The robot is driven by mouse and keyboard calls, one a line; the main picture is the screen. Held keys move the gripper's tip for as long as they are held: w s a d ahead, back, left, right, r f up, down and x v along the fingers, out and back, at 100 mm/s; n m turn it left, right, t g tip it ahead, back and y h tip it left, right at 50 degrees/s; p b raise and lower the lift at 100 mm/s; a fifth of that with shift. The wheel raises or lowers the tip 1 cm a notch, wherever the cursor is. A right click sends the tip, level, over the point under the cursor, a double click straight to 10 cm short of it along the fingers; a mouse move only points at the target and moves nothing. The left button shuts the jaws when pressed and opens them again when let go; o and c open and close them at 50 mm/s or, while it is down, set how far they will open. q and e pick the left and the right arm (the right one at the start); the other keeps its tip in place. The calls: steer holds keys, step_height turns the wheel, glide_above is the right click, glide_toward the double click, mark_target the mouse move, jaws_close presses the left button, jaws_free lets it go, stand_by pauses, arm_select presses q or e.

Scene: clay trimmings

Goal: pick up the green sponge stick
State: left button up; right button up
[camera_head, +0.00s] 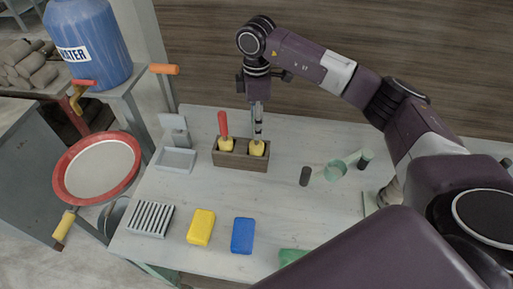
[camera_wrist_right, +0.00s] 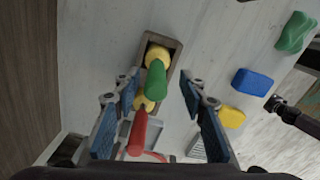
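A wooden holder (camera_head: 241,163) on the table holds two sponge sticks with yellow heads. The green sponge stick (camera_wrist_right: 156,82) stands in it; its green handle shows in the right wrist view, and its yellow head (camera_head: 257,149) shows in the head view. The red-handled stick (camera_head: 223,127) stands beside it, to the left in the head view. My right gripper (camera_head: 257,125) points down over the green stick. In the right wrist view its fingers (camera_wrist_right: 160,105) are wide apart, on either side of the handles, apart from them. My left gripper cannot be clearly made out.
A yellow block (camera_head: 201,227) and a blue block (camera_head: 243,235) lie near the front edge. A ribbed tray (camera_head: 151,218) and a pale dish (camera_head: 176,160) are at left. A green cup (camera_head: 335,170) and a dark cylinder (camera_head: 305,176) stand at right. The table's middle is clear.

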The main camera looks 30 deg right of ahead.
mark_target(257, 142)
steer(key=f+p, duration=0.3)
steer(key=f, duration=0.2)
steer(key=shift+w, duration=0.2)
steer(key=shift+f, duration=0.35)
steer(key=shift+c, duration=0.6)
jaws_close()
